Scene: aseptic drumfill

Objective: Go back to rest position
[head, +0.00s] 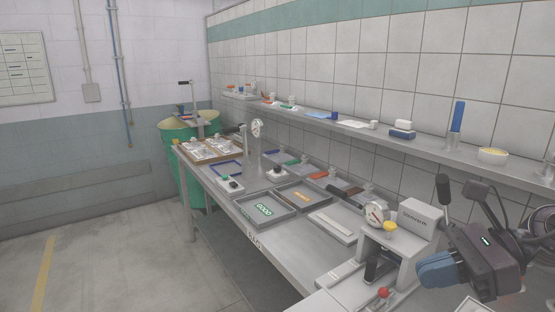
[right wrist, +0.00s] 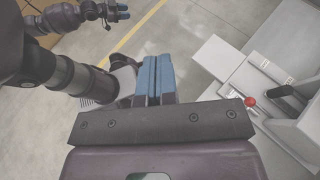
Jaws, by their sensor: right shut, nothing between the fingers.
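My right gripper (head: 424,270) is at the lower right of the head view, beside the press-like device on the bench. Its blue fingers are together with nothing between them. In the right wrist view the same blue fingers (right wrist: 153,62) point up the picture, side by side, over the floor next to the bench. My left gripper (right wrist: 122,12) shows small at the top left of the right wrist view, at the end of a dark arm. It is too small to tell whether it is open. It is not in the head view.
The grey press (head: 385,250), with a dial, black lever and red knob, stands close left of my right gripper. The steel bench (head: 290,232) holds trays. A shelf (head: 410,140) runs above it. Green drums (head: 197,160) stand at the far end. The floor (head: 120,255) left is clear.

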